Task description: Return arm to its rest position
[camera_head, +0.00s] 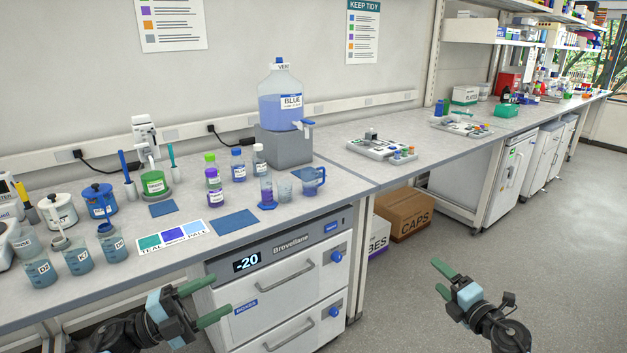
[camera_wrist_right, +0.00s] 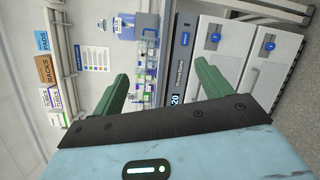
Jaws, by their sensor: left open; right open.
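My left gripper (camera_head: 212,302) is open and empty in the head view, low at the bottom left, in front of the freezer drawers and below the bench top. My right gripper (camera_head: 441,279) is open and empty at the lower right, over the bare floor and apart from the bench. In the right wrist view its two green fingers (camera_wrist_right: 160,90) stand wide apart with nothing between them. That view is turned on its side, with the freezer and bench beyond the fingers.
The bench (camera_head: 350,190) holds a blue carboy (camera_head: 283,103) on a grey block, several bottles, beakers and a color card (camera_head: 173,236). A freezer (camera_head: 283,290) stands below. Cardboard boxes (camera_head: 408,212) sit under the bench. The floor (camera_head: 530,240) at right is clear.

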